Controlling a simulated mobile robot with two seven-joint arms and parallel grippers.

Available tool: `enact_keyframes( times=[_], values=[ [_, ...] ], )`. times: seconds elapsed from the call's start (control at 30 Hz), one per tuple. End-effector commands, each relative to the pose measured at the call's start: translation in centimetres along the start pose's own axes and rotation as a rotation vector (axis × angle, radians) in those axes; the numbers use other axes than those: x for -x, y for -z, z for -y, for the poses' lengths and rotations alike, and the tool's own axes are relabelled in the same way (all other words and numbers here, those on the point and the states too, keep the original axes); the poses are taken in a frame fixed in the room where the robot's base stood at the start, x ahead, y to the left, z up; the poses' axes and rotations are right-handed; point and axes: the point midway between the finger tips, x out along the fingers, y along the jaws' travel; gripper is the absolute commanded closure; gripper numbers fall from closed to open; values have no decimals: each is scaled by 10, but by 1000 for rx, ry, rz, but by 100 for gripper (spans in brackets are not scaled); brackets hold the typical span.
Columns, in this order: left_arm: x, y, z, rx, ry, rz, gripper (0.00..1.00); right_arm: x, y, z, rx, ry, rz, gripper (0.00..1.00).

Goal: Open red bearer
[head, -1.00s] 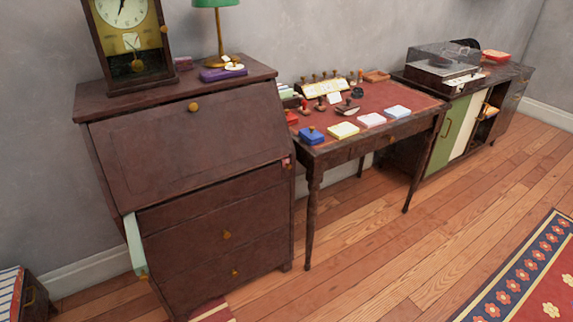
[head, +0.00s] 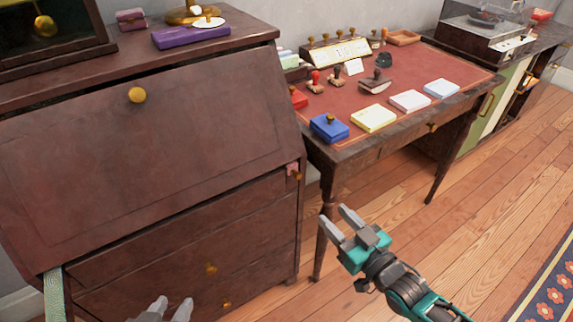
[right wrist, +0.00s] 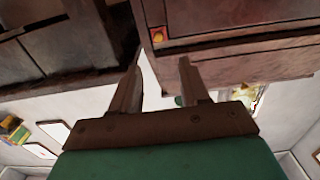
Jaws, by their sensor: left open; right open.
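The slant-front desk (head: 150,150) has its sloping lid shut. The red bearer (head: 291,167) is a small pinkish-red end with a brass knob at the desk's right front edge, just below the lid; it looks about flush with the front. In the right wrist view a red square with a yellow knob (right wrist: 157,36) appears to be the same bearer, beyond the fingertips. My right gripper (head: 339,220) is open and empty, below and right of the bearer, apart from it. My left gripper (head: 173,303) is open and empty low before the drawers, partly cut off.
A pale green bearer (head: 55,295) sticks out at the desk's left. A writing table (head: 440,85) with stamps and coloured pads stands close on the right, its front leg (head: 322,245) behind my right gripper. Wooden floor (head: 480,220) is clear in front.

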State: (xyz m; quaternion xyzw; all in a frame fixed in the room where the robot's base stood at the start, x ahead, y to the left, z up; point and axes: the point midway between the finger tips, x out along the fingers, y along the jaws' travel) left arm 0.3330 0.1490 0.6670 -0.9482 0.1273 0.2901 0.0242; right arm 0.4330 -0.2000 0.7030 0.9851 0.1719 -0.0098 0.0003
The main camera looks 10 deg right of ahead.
Motion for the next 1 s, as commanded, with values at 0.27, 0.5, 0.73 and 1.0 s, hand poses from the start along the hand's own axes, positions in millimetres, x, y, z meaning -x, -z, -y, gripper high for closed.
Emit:
enact_keyframes(
  times=[0.27, 0.5, 0.73, 1.0],
  values=[
    [-2, 0, 0, -2, -2, -9, 57, -15, 0, -3, 1, 3, -21, 55],
    [-7, -16, -1, 1, -3, 5, 57, -61, 1, -3, 1, 3, -23, 55],
    [-13, -25, 0, 1, -3, 6, 57, -104, 1, -3, 1, 2, -20, 55],
    [-16, -30, 0, 1, -2, 6, 57, -129, 2, -2, 1, 3, -17, 55]
  ],
)
